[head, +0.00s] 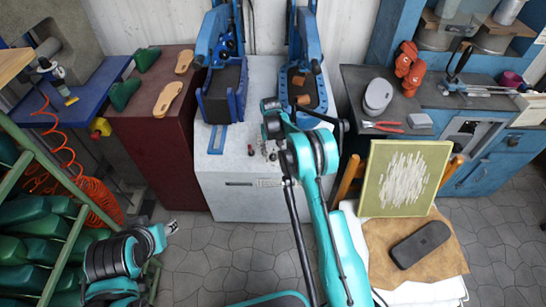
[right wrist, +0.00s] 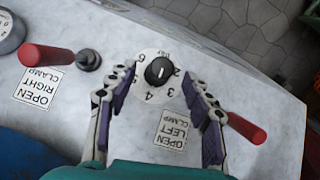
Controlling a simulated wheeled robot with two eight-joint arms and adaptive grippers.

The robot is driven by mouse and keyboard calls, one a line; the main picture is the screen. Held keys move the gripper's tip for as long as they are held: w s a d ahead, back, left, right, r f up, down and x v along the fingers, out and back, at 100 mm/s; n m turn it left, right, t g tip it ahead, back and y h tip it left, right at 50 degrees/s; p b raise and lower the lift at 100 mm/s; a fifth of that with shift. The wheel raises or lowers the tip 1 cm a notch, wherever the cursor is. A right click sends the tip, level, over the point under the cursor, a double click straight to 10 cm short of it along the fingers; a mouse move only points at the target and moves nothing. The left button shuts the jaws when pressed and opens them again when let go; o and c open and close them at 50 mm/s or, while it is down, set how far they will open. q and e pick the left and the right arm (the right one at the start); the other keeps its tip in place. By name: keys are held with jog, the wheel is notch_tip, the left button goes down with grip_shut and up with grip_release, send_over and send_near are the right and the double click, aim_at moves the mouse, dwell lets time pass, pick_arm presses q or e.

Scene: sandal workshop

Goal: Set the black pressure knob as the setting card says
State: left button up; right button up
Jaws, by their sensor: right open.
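The black pressure knob (right wrist: 158,71) sits on a round white numbered dial (right wrist: 146,91) on the machine's pale top in the right wrist view. It bears a short white mark; I cannot tell surely which number it points to. My right gripper (right wrist: 158,106) is open, its purple-padded fingers on either side of the dial, apart from the knob. In the head view my right arm reaches over the white machine (head: 240,185) and hides part of its top. My left gripper (head: 171,228) is low at left, away from the machine; its jaws are too small to judge. I cannot make out a setting card.
Red handles (right wrist: 47,57) and (right wrist: 246,128) flank the dial, with cards reading "OPEN RIGHT CLAMP" (right wrist: 38,88) and "OPEN LEFT CLAMP" (right wrist: 171,129). A dark button (right wrist: 88,60) stands left of the dial. Blue presses (head: 222,95) stand on the machine's back.

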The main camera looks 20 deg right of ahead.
notch_tip(320, 180, down, 2)
jog(key=shift+f, duration=0.1)
jog(key=c, duration=1.2)
jog(key=shift+o, duration=0.2)
jog(key=shift+d, duration=0.1)
jog(key=shift+s+d+m+t+y+b, duration=0.15)
jog(key=shift+m+t+y+b, duration=0.25)
jog(key=shift+m+y, duration=0.65)
jog(key=shift+d+m+t+y+b, duration=0.1)
jog(key=shift+m+t+y+b, duration=0.25)
jog(key=shift+m+t+y, duration=0.65)
jog(key=shift+m+y, duration=0.25)
jog(key=shift+m, duration=0.5)
